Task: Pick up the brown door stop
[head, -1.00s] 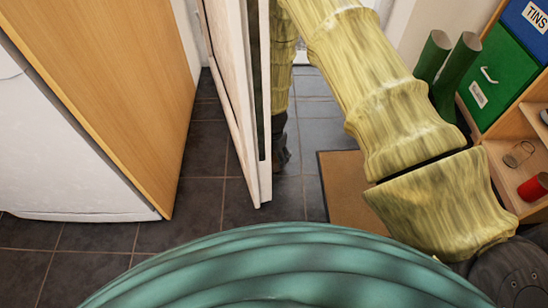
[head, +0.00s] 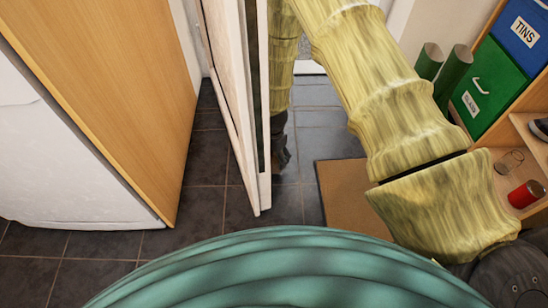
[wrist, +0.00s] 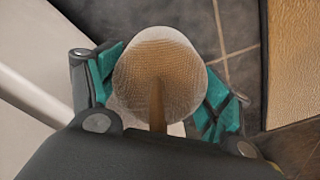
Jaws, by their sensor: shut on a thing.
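The brown door stop (wrist: 152,68) shows in the wrist view as a rounded, ribbed, pale brown piece with a darker brown strip down its near side. My gripper (wrist: 160,88) is shut on it, with teal-padded fingers pressed against its left and right sides. In the head view my gripper (head: 281,152) shows only as a dark shape low beside the white door's edge. The door hides part of it, and I cannot make out the door stop there.
The open white door (head: 238,110) stands close on the left of my arm. A wooden panel (head: 115,85) and a white appliance (head: 60,160) are further left. A brown mat (head: 345,200) lies right. Green boots (head: 445,75) and a shelf unit (head: 520,135) stand at the right.

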